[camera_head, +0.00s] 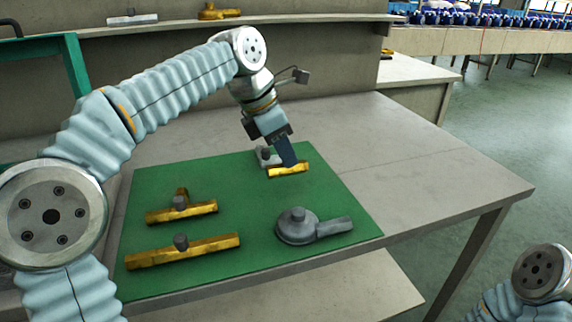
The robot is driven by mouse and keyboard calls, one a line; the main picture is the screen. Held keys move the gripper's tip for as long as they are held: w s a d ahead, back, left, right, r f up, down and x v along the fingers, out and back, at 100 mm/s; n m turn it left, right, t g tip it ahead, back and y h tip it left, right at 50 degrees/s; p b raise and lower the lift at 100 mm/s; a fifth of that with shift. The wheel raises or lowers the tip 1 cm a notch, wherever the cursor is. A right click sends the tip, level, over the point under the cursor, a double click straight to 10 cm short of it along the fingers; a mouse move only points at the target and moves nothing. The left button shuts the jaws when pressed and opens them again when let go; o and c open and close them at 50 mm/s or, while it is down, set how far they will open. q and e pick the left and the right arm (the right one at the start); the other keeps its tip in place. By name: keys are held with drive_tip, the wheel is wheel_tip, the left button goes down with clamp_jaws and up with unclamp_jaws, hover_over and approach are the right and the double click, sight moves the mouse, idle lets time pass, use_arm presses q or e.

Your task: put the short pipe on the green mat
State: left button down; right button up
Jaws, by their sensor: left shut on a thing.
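My left gripper (287,160) reaches in from the left over the green mat (240,196) and is shut on the short pipe (288,170), a small brass-yellow piece. The pipe lies level at the mat's back right part. I cannot tell whether it touches the mat or is just above it. The fingers hide part of the pipe's middle. My right arm shows at the bottom right corner; its gripper is out of view.
On the mat are a brass tee piece (200,209), a long brass pipe (210,246), a grey round part with a handle (297,228) and a small grey part (263,154) behind the short pipe. The table (430,165) is clear right of the mat.

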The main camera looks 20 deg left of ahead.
use_arm(q)
drive_tip(key=shift+w+f, duration=0.15)
drive_tip(key=shift+f, duration=0.8)
drive_tip(key=shift+w+f, duration=0.1)
drive_tip(key=shift+f, duration=0.8)
drive_tip(key=shift+f, duration=0.1)
drive_tip(key=c, duration=1)
unclamp_jaws()
drive_tip(key=v, duration=1.2)
drive_tip(key=shift+w+d, duration=0.1)
